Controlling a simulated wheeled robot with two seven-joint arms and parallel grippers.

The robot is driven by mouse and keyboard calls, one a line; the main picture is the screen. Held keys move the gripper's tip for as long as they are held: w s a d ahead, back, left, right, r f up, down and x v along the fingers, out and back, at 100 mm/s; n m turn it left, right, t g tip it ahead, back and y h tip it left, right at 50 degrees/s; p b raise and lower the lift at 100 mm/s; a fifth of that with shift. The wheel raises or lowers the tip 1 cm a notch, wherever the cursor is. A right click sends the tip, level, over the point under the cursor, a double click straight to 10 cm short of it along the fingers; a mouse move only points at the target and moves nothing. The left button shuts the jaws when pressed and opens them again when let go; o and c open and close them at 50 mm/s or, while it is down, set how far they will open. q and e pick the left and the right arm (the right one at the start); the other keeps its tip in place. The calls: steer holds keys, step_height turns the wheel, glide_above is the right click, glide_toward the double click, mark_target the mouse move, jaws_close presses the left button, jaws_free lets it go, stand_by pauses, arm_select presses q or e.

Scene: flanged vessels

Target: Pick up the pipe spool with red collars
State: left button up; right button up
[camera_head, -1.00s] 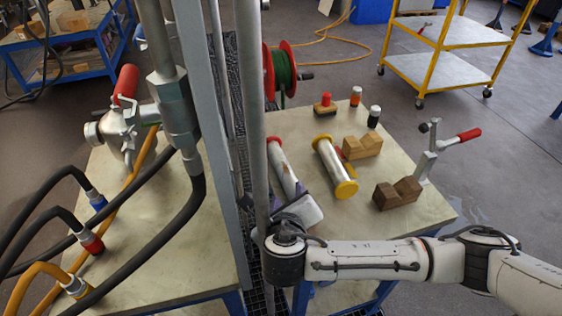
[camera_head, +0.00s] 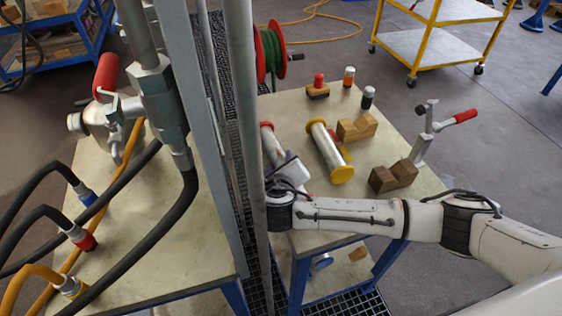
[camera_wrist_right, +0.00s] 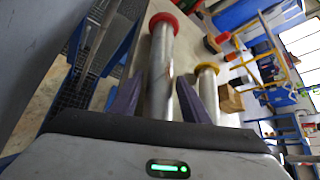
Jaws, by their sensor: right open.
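The pipe spool with red collars (camera_head: 271,147) lies on the right-hand table. It is a silver tube with a red collar at its far end; my right gripper and wrist hide its near end. In the right wrist view the spool (camera_wrist_right: 161,60) runs away from me between the two purple fingers. My right gripper (camera_head: 287,170) is open with its fingers on either side of the tube (camera_wrist_right: 160,85); I cannot tell whether they touch it. A similar spool with yellow collars (camera_head: 327,148) lies just to its right. My left gripper is not in view.
A grey upright post (camera_head: 246,110) stands close left of the red-collared spool. Wooden V-blocks (camera_head: 392,177), a toggle clamp with a red handle (camera_head: 432,132) and small capped cylinders (camera_head: 348,77) stand on the table. A green reel (camera_head: 270,55) is behind.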

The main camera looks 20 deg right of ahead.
jaws_close()
steer(key=shift+w+r, duration=0.1)
steer(key=shift+r, duration=0.1)
